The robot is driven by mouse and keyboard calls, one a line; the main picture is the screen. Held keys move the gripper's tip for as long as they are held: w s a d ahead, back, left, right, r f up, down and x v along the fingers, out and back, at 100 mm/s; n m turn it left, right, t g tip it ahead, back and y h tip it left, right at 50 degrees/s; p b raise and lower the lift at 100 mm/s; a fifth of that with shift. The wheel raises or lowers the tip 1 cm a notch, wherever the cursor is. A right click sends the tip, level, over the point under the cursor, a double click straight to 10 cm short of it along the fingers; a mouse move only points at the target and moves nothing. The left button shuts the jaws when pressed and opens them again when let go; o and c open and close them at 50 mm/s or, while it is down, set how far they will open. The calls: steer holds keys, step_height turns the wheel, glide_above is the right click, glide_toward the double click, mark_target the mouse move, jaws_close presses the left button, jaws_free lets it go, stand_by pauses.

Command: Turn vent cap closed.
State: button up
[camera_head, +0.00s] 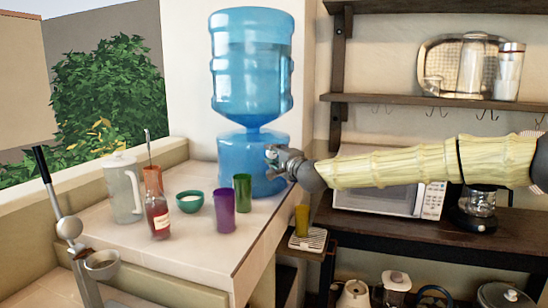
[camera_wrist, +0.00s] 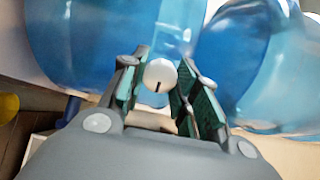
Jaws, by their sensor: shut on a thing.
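The vent cap (camera_wrist: 160,74) is a small white round knob with a dark line on its face, in the wrist view between my fingers. The line looks close to upright in that view. My gripper (camera_wrist: 157,92) is shut on the cap, with its green-padded fingers on either side of it. In the head view my gripper (camera_head: 273,157) reaches from the right to the lower part of the blue water dispenser (camera_head: 242,166), and it hides the cap there. A large blue bottle (camera_head: 252,62) stands upside down on the dispenser.
A purple cup (camera_head: 224,210), a green cup (camera_head: 243,192), a green bowl (camera_head: 190,201), a sauce bottle (camera_head: 156,204) and a clear pitcher (camera_head: 122,187) stand on the tiled counter (camera_head: 185,258). A yellow cup (camera_head: 302,220) stands lower right. A microwave (camera_head: 385,200) lies below my arm.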

steer(key=shift+f, duration=0.1)
steer(key=o, duration=1)
steer(key=shift+d, duration=0.1)
steer(key=shift+o, duration=0.2)
steer(key=v, duration=1.2)
